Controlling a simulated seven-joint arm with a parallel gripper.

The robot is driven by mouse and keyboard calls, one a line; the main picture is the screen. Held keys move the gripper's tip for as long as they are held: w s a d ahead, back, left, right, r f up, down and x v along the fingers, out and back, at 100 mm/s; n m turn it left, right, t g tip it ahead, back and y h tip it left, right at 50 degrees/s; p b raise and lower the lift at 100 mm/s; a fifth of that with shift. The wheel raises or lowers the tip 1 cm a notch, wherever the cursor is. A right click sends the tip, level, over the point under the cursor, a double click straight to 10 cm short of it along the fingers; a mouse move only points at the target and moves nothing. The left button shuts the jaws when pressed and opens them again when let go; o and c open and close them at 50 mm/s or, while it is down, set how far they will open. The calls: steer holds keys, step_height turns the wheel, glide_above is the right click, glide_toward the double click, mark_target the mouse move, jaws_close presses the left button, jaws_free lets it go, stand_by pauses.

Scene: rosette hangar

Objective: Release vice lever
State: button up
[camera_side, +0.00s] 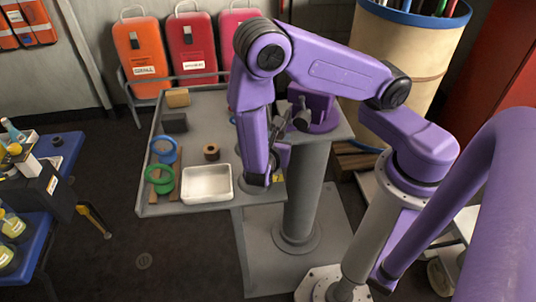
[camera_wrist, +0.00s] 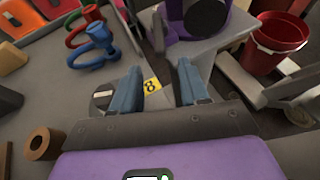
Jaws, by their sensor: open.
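The purple vice (camera_side: 317,112) stands on a grey pedestal beside the grey tray table, partly hidden by my arm in the side view. Its purple body and dark round end show at the top of the wrist view (camera_wrist: 181,27). A grey bar (camera_wrist: 158,32), possibly the vice lever, is just left of that body. My gripper (camera_wrist: 158,88) is open and empty, with its two blue-grey fingers apart and short of the vice. In the side view my gripper (camera_side: 262,178) points down by the table's right end; its fingertips are hard to make out.
A white tray (camera_side: 207,196), a brown roll (camera_side: 211,153), and blue (camera_side: 163,151) and green (camera_side: 159,187) ring-shaped tools sit on the grey table (camera_side: 151,207). A blue clamp-like tool (camera_wrist: 92,50) lies left of the fingers. A red bucket (camera_wrist: 277,48) stands to the right.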

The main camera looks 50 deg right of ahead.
mark_target(282, 131)
steer(key=v, duration=1.2)
steer(key=shift+r, duration=0.15)
steer(key=shift+a, duration=0.15)
steer(key=x, duration=1.7)
steer(key=shift+f, duration=0.25)
jaws_close()
